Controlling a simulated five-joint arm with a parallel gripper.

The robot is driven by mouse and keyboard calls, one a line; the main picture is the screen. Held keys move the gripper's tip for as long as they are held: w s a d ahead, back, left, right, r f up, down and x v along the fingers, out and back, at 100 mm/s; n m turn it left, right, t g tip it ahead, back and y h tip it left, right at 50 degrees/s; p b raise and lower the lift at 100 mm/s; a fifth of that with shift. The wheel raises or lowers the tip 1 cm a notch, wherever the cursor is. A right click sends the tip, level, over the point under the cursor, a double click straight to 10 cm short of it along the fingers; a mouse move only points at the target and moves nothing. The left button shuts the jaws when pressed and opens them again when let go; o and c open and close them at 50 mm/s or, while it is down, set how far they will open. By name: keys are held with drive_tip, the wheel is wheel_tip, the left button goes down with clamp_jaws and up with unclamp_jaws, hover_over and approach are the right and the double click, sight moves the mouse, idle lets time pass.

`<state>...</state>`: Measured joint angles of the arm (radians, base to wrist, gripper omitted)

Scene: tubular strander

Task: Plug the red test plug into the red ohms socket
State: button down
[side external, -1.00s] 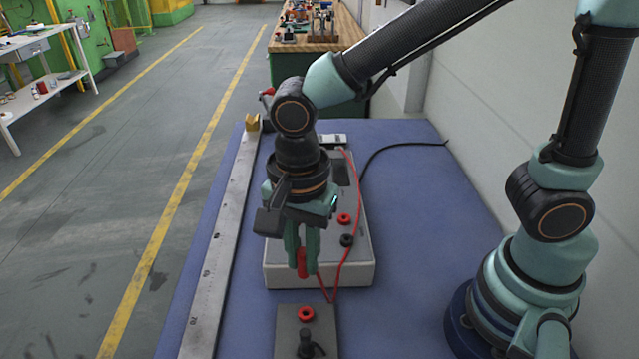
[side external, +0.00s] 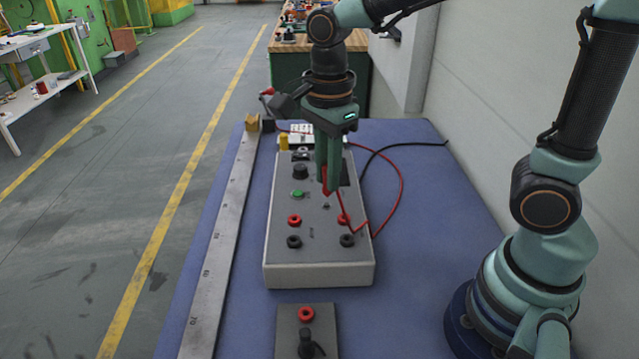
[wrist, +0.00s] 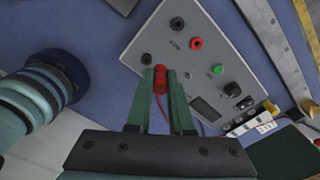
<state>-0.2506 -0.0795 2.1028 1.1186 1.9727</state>
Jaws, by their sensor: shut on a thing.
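My gripper (side external: 327,178) is shut on the red test plug (side external: 326,183) and holds it above the right half of the grey meter box (side external: 320,273). The plug also shows between the fingertips in the wrist view (wrist: 160,78). A red lead hangs from it and loops to the right. The box top has a left red socket (side external: 294,220) and a right red socket (side external: 343,220), with black sockets in front of them. The plug is behind the right red socket in the side view. The labels are too small to read, so I cannot tell which socket is ohms.
A small grey plate (side external: 287,335) with a red socket (side external: 306,314) and a black plug (side external: 306,345) lies in front of the box. A long steel ruler (side external: 222,250) runs along the left. The blue mat (side external: 420,205) is clear right of the box, apart from leads.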

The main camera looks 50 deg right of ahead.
drive_tip(key=d+f+m, duration=0.2)
drive_tip(key=d, duration=0.4)
drive_tip(key=shift+w+m, duration=0.4)
drive_tip(key=shift+w, duration=0.05)
drive_tip(key=shift+f, duration=0.15)
drive_tip(key=shift+f, duration=2.95)
drive_tip(key=shift+f, duration=1)
drive_tip(key=c, duration=0.7)
unclamp_jaws()
